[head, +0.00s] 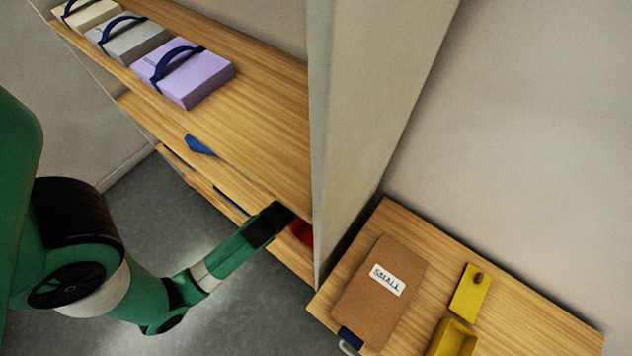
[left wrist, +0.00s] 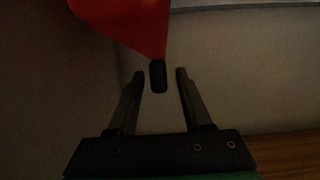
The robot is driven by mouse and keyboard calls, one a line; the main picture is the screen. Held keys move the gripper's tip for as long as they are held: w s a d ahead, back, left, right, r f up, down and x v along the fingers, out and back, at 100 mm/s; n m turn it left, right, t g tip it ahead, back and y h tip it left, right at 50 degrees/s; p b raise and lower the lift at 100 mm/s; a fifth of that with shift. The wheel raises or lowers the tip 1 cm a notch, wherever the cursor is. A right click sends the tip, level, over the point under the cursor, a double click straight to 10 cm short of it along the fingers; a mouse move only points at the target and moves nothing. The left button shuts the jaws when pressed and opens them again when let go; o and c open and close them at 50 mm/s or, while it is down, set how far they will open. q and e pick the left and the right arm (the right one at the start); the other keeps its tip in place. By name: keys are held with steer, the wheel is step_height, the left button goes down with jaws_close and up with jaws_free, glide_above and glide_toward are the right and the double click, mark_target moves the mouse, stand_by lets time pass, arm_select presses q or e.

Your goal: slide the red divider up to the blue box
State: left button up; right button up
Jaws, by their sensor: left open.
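The red divider (head: 303,233) shows as a small red patch under the upper shelf board, against the tall grey panel, in the head view. In the left wrist view the red divider (left wrist: 130,20) fills the top, with a dark knob (left wrist: 158,75) at its lower tip. My left gripper (left wrist: 160,92) is open, and the knob sits between its fingertips with gaps on both sides. In the head view my left gripper (head: 272,218) reaches in at the shelf front, its fingertips partly hidden. I cannot pick out the blue box for certain; a blue piece (head: 200,146) shows at the shelf front.
Beige (head: 92,14), grey (head: 130,40) and purple (head: 190,73) strapped boxes stand on the top shelf (head: 260,120). Another blue piece (head: 230,201) shows lower down. Beyond the grey panel (head: 345,130), a wooden table (head: 520,310) holds a brown "SMALL" board (head: 375,300) and yellow items (head: 470,290).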

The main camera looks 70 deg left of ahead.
arm_select(q)
steer(key=shift+w+a, duration=0.1)
jaws_close()
stand_by(1.4)
